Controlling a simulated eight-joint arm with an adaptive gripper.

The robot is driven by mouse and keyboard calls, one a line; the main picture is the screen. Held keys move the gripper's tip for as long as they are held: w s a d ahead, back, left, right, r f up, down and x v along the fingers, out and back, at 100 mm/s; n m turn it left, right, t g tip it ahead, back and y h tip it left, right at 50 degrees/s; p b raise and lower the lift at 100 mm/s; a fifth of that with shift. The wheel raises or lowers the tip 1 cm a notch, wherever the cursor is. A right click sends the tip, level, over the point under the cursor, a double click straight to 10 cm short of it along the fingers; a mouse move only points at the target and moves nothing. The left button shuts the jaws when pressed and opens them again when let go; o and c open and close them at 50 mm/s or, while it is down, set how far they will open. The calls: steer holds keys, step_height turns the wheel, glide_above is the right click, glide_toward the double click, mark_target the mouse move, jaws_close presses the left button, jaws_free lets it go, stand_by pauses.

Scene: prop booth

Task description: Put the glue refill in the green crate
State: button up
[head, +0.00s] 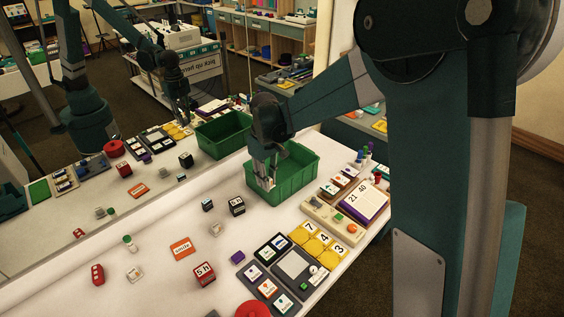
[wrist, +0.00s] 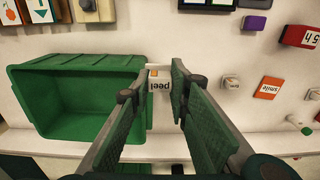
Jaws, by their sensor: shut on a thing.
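The glue refill (wrist: 159,84) looks like a small white box with an orange mark and the word "peel". It sits between the fingertips of my gripper (wrist: 159,88), which is shut on it. The green crate (wrist: 80,118) is open and looks empty in the wrist view, just left of the fingers. The refill appears beside the crate's rim there, not over its floor. In the head view my gripper (head: 267,182) overlaps the left end of the crate (head: 297,184). Its fingers largely hide the refill there, and I cannot tell its exact height.
A mirror along the left repeats the table, crate and arm. Dark cubes (head: 237,206), a red cube (head: 204,274) and an orange card (head: 182,248) lie left of and nearer than the crate. Trays and yellow number tiles (head: 325,255) line the right edge.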

steer(key=p, duration=0.2)
glide_above(282, 180)
steer(key=shift+s+f, duration=0.1)
steer(key=shift+f, duration=2.55)
steer(key=shift+f, duration=3.1)
steer(key=shift+f+b, duration=0.4)
steer(key=shift+f, duration=1.5)
steer(key=shift+f, duration=0.1)
